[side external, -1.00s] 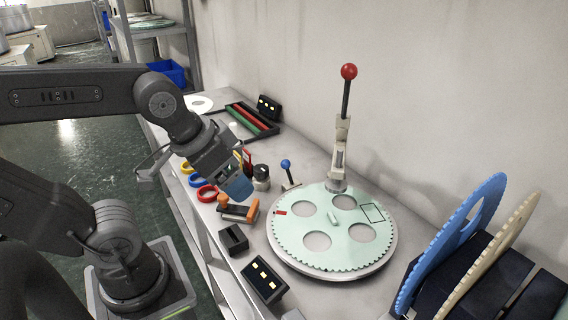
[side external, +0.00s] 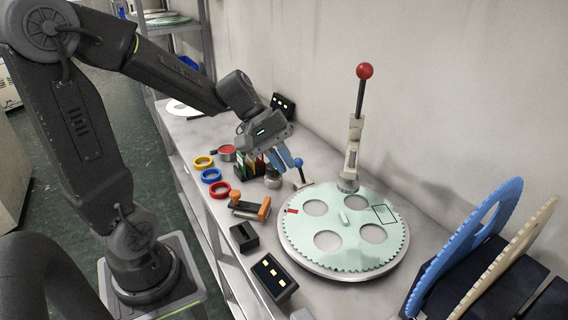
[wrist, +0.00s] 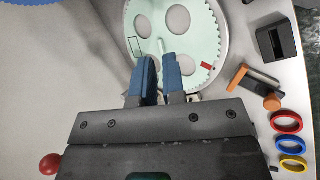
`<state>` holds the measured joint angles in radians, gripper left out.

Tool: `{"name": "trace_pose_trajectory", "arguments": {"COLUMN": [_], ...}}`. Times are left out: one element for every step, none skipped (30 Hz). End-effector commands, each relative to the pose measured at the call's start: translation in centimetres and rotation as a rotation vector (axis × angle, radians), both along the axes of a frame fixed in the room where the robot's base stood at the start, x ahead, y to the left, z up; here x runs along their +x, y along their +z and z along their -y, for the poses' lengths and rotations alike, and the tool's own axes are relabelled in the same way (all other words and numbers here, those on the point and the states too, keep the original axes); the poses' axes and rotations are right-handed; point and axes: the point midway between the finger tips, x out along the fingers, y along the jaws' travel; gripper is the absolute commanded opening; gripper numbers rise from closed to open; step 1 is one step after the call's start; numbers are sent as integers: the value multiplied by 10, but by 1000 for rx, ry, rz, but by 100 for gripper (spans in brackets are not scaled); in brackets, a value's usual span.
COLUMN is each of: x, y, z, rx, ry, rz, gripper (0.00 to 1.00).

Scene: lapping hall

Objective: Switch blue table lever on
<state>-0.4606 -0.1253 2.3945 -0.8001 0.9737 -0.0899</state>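The blue table lever has a blue ball knob (side external: 298,162) on a short dark stalk above a small pale base, beside the round plate in the side view. The stalk leans slightly left. My gripper (side external: 287,165) points down just left of the knob, its blue fingertips close to it; I cannot tell whether they touch. In the wrist view my gripper (wrist: 161,60) shows two blue fingers with a narrow gap between them and nothing visible in it.
A tall red-knobbed lever (side external: 364,72) stands behind the pale green toothed plate (side external: 343,223). An orange-handled tool (side external: 249,208), coloured rings (side external: 211,175), a dark block (side external: 244,237) and a lit panel (side external: 273,277) lie nearby. Toothed discs (side external: 463,245) stand at right.

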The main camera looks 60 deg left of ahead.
Motion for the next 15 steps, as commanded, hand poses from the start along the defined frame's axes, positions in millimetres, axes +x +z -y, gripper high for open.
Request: {"name": "trace_pose_trajectory", "arguments": {"x": [10,16,23,28,33,39,42,45,48,49,50,50,50,49,48], "y": [-9,-12,-18,-22,-27,-34,-39,-45,-53,-59,-65,-73,-79,-85,-92], "z": [-16,-25,-38,-48,-59,-74,-86,-98,-114,-127,-139,-154,-165,-176,-188], "rx": [-78,-125,-187,-231,-276,-337,-382,-426,-484,-524,-564,-613,-647,-679,-717], "ry": [96,153,230,287,345,425,486,546,625,683,739,810,862,910,967], "rz": [-31,-45,-60,-70,-79,-91,-99,-106,-114,-117,-120,-124,-126,-127,-126], "gripper": [6,3,0,0,0,0,0,0,0,0,0,0,0,0,0]}}
